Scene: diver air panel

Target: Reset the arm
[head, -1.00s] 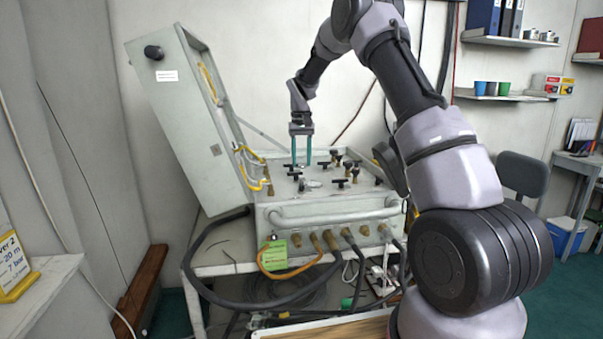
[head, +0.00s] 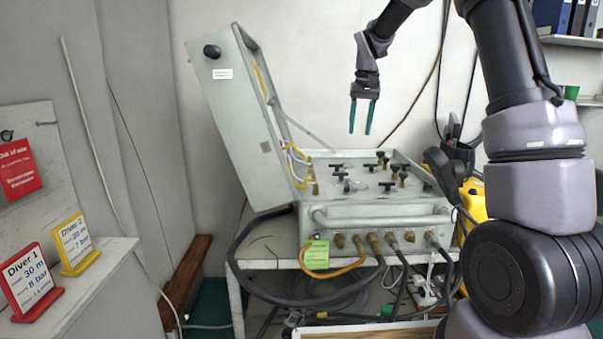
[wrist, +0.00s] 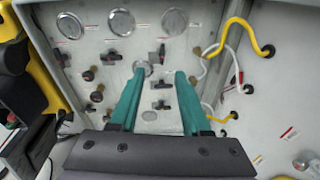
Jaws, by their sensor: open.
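My gripper (head: 361,116) hangs above the diver air panel (head: 376,217) in the head view, pointing down. Its two teal fingers are apart with nothing between them. In the wrist view the open fingers (wrist: 158,78) point toward the panel face, with black T-handles, brass-and-black knobs and round gauges (wrist: 122,22) around them. In the head view the fingertips are clear of the panel's black handles (head: 387,187). The panel's lid (head: 231,127) stands open and tilted to the left.
The panel rests on a table (head: 236,300) with a black hose looping in front. A red Diver 1 sign (head: 28,280) and a yellow Diver 2 sign (head: 74,243) stand on a ledge at left. A yellow object (head: 473,200) is right of the panel. Space above the panel is free.

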